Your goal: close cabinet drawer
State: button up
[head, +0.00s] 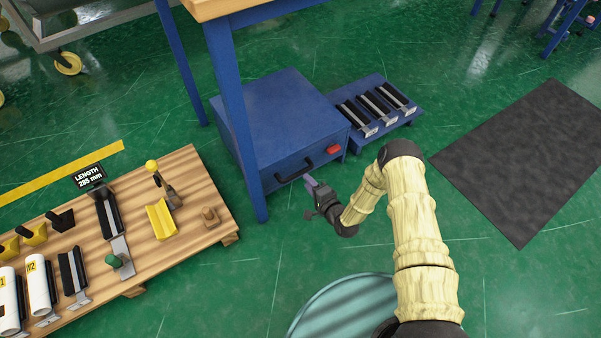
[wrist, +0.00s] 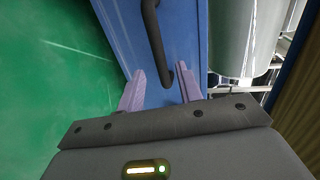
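The blue cabinet (head: 275,115) stands on the floor under a table. Its drawer front (head: 270,168) faces my arm and carries a black bar handle (head: 295,172). I see no clear gap around the drawer front, and I cannot tell how far it stands out. My gripper (head: 311,184) is just in front of the handle's right end. In the wrist view, the two purple fingers (wrist: 160,84) are spread apart, with one end of the handle (wrist: 154,40) showing between and beyond their tips. Contact with the handle or the blue front cannot be told.
A blue table leg (head: 238,125) stands close in front.

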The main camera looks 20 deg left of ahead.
jog(key=p+v, duration=0.3)
jog(key=v, duration=0.6)
jog(key=shift+s+d+p, duration=0.2)
jog(key=shift+s+p, duration=0.1)
jog(key=shift+s, duration=0.05)
jog(key=shift+r, duration=0.1)
